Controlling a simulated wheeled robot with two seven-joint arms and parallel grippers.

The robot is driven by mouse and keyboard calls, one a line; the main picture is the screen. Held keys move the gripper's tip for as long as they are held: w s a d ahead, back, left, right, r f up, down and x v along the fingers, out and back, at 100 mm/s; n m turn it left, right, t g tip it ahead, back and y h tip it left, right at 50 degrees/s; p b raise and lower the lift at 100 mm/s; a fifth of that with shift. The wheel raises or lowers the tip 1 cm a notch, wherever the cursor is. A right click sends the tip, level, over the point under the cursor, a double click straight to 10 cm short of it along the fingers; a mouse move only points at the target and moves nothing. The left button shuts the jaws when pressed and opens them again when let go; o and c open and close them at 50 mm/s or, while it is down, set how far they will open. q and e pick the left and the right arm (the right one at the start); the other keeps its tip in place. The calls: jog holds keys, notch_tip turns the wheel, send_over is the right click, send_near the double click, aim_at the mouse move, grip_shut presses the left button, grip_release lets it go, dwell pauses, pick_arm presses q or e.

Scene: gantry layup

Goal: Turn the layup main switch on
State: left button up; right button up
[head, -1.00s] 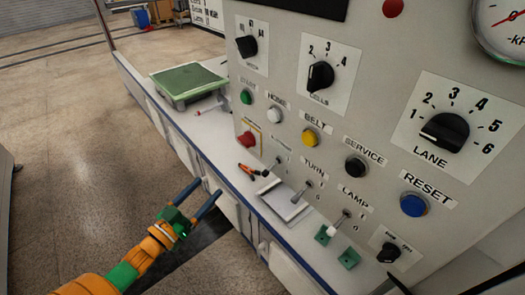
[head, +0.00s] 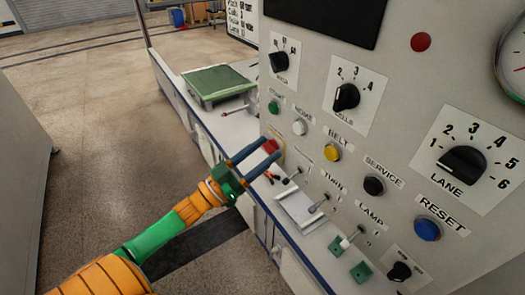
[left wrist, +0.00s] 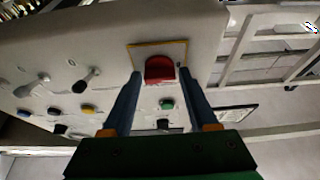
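The control panel (head: 300,75) carries several knobs, buttons and levers. No label clearly reads as the main switch. A small black rotary knob (head: 400,271) sits on a white plate at the lower right; its lettering is too small to read. A red button (head: 268,147) on a yellow-edged plate is at the panel's lower left. My left gripper (head: 275,149) is open and empty, its fingertips close in front of the red button. In the left wrist view, the red button (left wrist: 160,69) shows between the two spread fingers; contact cannot be told. My right gripper is not in view.
Buttons labelled BELT (head: 332,152), SERVICE (head: 373,185) and RESET (head: 427,229) are nearby. Toggle levers (head: 319,204) stick out below. A green-topped tray (head: 217,84) stands on the narrow ledge. Open floor (head: 95,120) lies to the left.

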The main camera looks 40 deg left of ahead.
pick_arm(q)
grip_shut()
